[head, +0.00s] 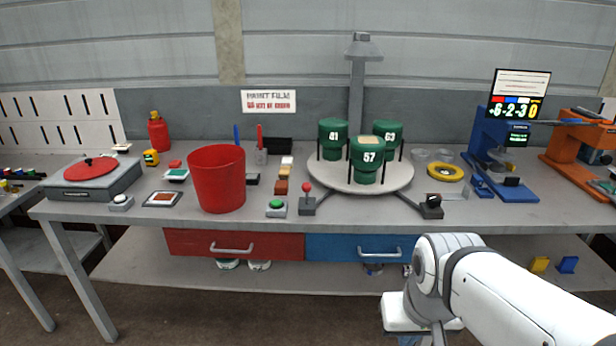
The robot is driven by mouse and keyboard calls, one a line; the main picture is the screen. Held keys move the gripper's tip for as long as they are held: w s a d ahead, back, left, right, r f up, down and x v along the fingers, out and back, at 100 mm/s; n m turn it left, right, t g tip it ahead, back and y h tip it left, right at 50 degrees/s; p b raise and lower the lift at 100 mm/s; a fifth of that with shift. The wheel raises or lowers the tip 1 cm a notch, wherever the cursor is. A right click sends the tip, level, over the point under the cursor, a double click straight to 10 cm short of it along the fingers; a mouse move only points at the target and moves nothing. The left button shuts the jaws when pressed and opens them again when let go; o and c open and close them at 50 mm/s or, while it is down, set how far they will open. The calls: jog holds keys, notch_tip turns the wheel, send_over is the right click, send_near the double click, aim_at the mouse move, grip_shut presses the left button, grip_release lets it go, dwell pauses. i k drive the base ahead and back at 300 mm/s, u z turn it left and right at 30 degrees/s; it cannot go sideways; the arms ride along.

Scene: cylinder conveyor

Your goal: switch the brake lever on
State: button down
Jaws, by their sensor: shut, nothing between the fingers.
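A small lever with a red ball knob (306,188) stands upright on a grey box near the table's front edge, left of the round turntable (343,184). A second small device, a dark block with a grey arm (431,206), sits at the turntable's front right edge. No readable label shows which of the two is the brake lever. My white arm crosses the lower right, in front of the table. My gripper's fingers do not show, and nothing of mine touches either device.
Green numbered cylinders (367,160) stand on the turntable. A green button (277,206) sits just left of the red-knobbed lever. A red bucket (217,180) stands further left. A yellow ring (445,173) and a blue press (497,150) are at the right. The front edge between the two devices is clear.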

aim_at(307, 187)
jog(key=i, duration=0.85)
